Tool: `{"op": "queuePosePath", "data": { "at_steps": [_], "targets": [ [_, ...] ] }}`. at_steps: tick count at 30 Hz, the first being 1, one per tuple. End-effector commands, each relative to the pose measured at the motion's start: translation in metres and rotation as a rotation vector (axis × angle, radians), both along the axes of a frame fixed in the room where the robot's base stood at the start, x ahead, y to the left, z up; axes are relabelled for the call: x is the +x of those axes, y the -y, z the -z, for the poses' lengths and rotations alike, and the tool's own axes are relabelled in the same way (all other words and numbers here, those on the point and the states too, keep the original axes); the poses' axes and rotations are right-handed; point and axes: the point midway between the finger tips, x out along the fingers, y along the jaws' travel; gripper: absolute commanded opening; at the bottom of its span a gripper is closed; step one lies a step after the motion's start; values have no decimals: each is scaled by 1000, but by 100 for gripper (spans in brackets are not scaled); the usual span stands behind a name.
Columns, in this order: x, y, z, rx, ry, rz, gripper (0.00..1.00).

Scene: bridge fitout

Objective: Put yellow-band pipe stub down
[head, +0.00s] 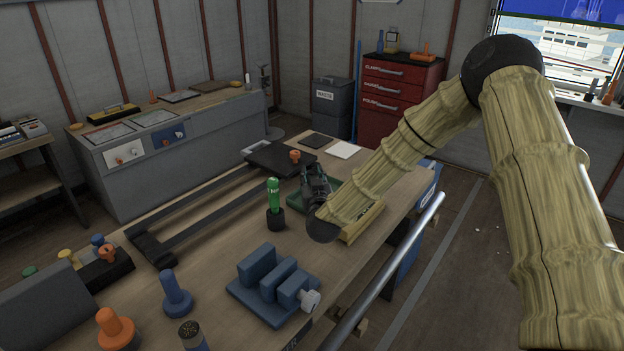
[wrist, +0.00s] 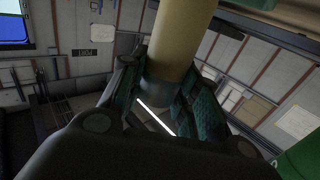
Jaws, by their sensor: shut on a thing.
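My gripper (head: 316,182) is low over the workbench, at the green tray or mat (head: 334,197) near its far end. In the wrist view my gripper (wrist: 158,98) is shut on the yellow-band pipe stub (wrist: 176,38), a cylinder with a broad pale yellow part and a dark grey end between the fingers. In the head view the stub is hidden by the gripper and arm. I cannot tell whether it touches the surface below.
A green bottle (head: 273,195) in a black holder stands left of my gripper. A blue slotted block (head: 272,285) lies nearer. A black tray (head: 268,155) with an orange knob is behind. A metal rail (head: 385,268) runs along the right bench edge.

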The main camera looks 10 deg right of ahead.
Motion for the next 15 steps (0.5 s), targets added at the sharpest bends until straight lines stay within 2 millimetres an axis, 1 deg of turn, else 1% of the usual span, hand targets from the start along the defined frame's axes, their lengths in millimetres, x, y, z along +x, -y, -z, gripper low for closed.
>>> {"op": "queuePosePath", "data": {
  "at_steps": [3, 15],
  "targets": [
    [0, 0, 8, 0, 1, 0, 0],
    [0, 0, 13, 0, 2, 0, 0]
  ]
}}
